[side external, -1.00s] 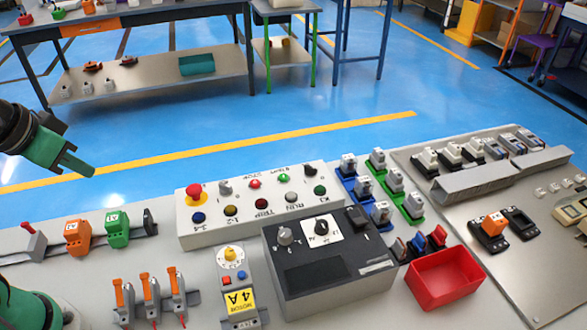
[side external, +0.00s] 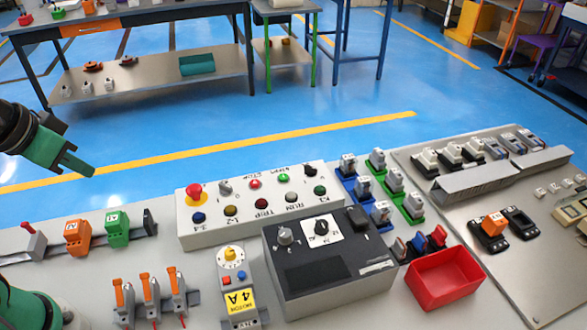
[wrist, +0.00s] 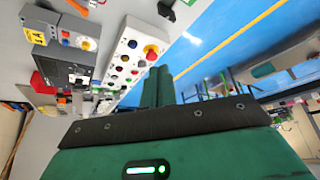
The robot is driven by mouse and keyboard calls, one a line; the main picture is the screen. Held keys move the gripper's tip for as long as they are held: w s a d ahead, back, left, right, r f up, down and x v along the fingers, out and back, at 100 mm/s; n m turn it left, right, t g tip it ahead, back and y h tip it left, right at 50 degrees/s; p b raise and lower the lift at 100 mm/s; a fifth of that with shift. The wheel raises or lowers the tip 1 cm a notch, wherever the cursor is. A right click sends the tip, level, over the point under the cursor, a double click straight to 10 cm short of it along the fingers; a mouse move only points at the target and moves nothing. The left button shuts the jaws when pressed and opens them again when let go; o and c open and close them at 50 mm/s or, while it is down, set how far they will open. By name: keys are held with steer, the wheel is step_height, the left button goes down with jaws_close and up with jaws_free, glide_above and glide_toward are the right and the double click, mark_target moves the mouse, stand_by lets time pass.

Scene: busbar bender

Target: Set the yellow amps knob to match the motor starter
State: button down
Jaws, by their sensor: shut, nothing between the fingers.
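The motor starter (side external: 235,288) is a narrow grey device near the front of the bench, with a yellow label reading "MOTOR 4A". The yellow amps knob (side external: 231,254) sits on a white round dial at its top, above a red and a blue button. The dial marks are too small to read. The knob also shows in the wrist view (wrist: 86,45), with the yellow label (wrist: 36,36). My gripper (side external: 87,170) is green, shut and empty, raised at the far left, well away from the knob. Its fingers also show in the wrist view (wrist: 158,85).
A white button box (side external: 260,203) with a red mushroom button stands behind the starter. A grey box with dials (side external: 330,285) is close on its right, and orange-levered clamps (side external: 150,295) stand on its left. A red bin (side external: 443,278) is further right.

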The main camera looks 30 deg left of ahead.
steer(key=c, duration=1.3)
jaws_free()
steer(key=shift+w+d, duration=0.15)
steer(key=g, duration=0.6)
glide_above(229, 252)
step_height(229, 252, down, 10)
steer(key=shift+f, duration=0.2)
steer(key=shift+f, duration=3.9)
